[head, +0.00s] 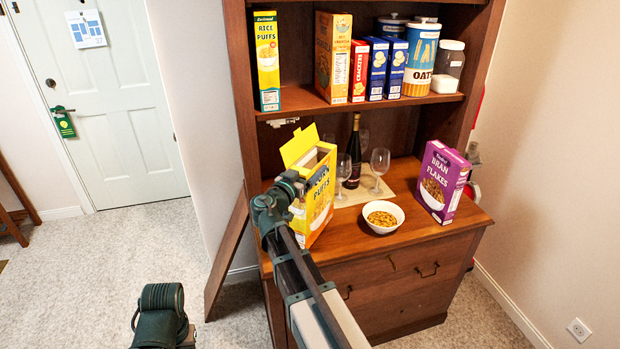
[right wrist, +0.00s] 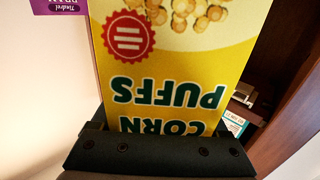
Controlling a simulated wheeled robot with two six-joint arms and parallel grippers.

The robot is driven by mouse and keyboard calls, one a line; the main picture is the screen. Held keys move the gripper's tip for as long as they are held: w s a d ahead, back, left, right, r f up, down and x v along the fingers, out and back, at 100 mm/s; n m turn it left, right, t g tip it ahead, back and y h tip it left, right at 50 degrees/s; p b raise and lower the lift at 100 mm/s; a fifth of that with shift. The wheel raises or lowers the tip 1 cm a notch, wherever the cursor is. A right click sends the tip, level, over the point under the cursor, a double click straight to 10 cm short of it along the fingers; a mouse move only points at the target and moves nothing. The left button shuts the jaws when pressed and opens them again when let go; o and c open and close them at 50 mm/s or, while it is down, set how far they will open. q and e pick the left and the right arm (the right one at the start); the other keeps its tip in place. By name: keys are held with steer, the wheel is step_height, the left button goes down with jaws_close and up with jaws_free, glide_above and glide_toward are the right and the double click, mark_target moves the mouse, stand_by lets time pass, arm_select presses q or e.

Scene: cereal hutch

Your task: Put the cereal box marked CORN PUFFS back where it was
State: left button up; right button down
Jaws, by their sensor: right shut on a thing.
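The yellow CORN PUFFS box (head: 319,200) is over the left part of the hutch counter, roughly upright with its top flap open. I cannot tell whether its base touches the counter. My right gripper (head: 281,200) is shut on the left side of the box. In the right wrist view the box's front (right wrist: 175,60) fills the middle, its lettering upside down, against the dark gripper (right wrist: 158,140). The upper shelf (head: 300,101) has an open gap between the RICE PUFFS box (head: 267,60) and a tall orange box (head: 331,55). My left gripper is not in view.
A bowl of cereal (head: 383,216) and a purple BRAN FLAKES box (head: 441,182) stand on the counter, right of the held box. A dark bottle (head: 353,160) and wine glasses (head: 379,165) stand behind. Boxes, an OATS canister (head: 421,60) and jars fill the shelf's right.

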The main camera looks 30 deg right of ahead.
steer(key=shift+w+d+f+b, duration=0.15)
steer(key=shift+f+b, duration=0.75)
steer(key=shift+w+d+f+b, duration=0.1)
steer(key=shift+f+b, duration=0.75)
steer(key=shift+f, duration=0.1)
steer(key=shift+f, duration=0.15)
jaws_free()
steer(key=v, duration=1.2)
steer(key=shift+r, duration=0.2)
